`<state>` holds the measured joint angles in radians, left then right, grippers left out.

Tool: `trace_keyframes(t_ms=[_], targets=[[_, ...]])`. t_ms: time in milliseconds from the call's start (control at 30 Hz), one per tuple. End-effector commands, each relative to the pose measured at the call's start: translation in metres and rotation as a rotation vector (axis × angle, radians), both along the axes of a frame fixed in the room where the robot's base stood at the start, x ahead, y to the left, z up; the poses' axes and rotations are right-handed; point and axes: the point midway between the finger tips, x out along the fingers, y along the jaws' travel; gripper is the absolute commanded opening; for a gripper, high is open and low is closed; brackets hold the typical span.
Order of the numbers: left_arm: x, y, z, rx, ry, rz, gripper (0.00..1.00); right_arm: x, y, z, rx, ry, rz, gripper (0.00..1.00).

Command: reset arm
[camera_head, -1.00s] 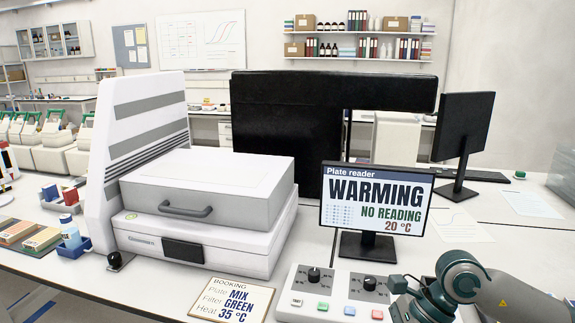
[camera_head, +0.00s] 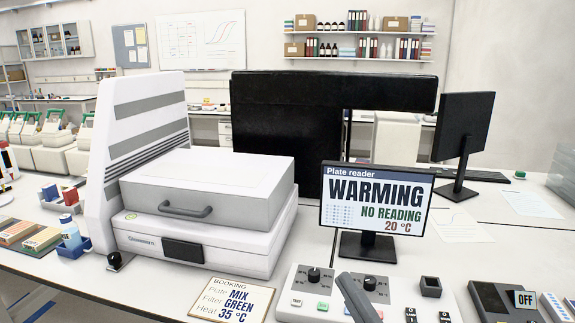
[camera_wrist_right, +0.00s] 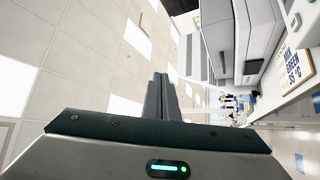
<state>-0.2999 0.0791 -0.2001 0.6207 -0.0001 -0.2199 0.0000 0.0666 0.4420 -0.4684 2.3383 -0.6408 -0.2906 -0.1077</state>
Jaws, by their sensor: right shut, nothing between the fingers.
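My right gripper (camera_head: 348,278) shows at the bottom of the head view only as a dark grey, tilted finger piece in front of the control panel. In the right wrist view its two fingers (camera_wrist_right: 160,78) are together with nothing between them. The rest of the right arm is out of the head view. My left gripper is not in view. The white plate reader (camera_head: 215,190) stands on the bench with its lid down. Its screen (camera_head: 375,200) reads "WARMING", "NO READING", "20 °C".
The control panel (camera_head: 300,290) with knobs and coloured buttons lies near the front edge, partly hidden by my gripper. A booking card (camera_head: 233,300) reads MIX, GREEN, 35 °C. A dark device (camera_head: 495,300) with an "OFF" sign (camera_head: 525,299) sits at right. A black monitor (camera_head: 465,130) stands behind.

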Motion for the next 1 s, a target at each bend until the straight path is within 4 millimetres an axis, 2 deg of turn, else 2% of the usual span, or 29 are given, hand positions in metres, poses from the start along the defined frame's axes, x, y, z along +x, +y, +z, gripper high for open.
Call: trace_keyframes(t_ms=[33,133,267,300,367,400,533,600,700,800,1000], targets=[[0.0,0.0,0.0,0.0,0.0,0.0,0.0,0.003,-0.016,-0.024,0.066,0.114,-0.055,0.0],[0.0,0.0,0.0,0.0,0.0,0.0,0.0,0.005,-0.048,-0.077,0.182,0.34,-0.167,0.0],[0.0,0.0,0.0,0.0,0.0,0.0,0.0,-0.013,-0.08,-0.151,0.305,0.622,-0.298,0.0],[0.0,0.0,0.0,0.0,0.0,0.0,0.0,-0.022,-0.088,-0.173,0.337,0.706,-0.335,0.0],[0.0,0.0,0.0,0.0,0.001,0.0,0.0,-0.04,-0.098,-0.206,0.382,0.828,-0.387,0.0],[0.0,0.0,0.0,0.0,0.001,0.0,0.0,-0.054,-0.103,-0.226,0.409,0.908,-0.422,0.0],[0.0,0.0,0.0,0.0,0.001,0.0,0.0,-0.106,-0.114,-0.287,0.482,1.162,-0.524,0.0],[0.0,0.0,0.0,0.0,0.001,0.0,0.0,-0.135,-0.118,-0.311,0.512,1.278,-0.57,0.0],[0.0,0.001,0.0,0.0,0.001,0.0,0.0,-0.17,-0.119,-0.336,0.54,1.411,-0.62,0.0],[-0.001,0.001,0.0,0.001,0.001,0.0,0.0,-0.201,-0.119,-0.353,0.559,1.517,-0.66,0.0],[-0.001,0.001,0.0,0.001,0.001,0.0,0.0,-0.254,-0.116,-0.375,0.587,1.69,-0.719,0.0]])
